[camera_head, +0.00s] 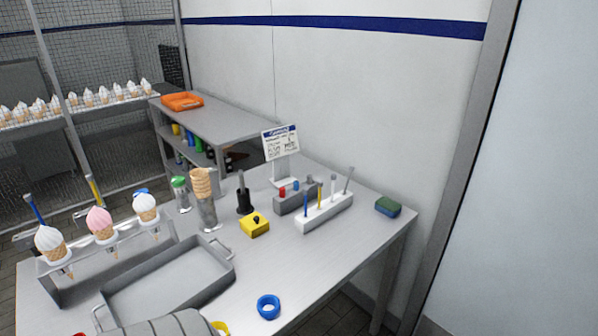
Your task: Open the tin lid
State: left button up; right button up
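I cannot make out a tin with a lid for certain. A grey, rounded, ridged shape (172,324) is cut off by the bottom edge, in front of the metal tray; I cannot tell whether it is the tin. A bit of yellow (220,327) shows beside it on the right. Neither of my grippers can be recognised in the head view.
The metal table (330,253) holds a grey tray (168,283), a rack with three ice-cream cones (103,225), a cone stack (202,185), a yellow box (254,225), a white tool holder (325,213), a sponge (388,207) and a blue ring (268,306). The right front is clear.

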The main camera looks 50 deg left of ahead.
aim_at(254, 222)
jog(key=i, duration=0.9)
jog(key=u, duration=2.8)
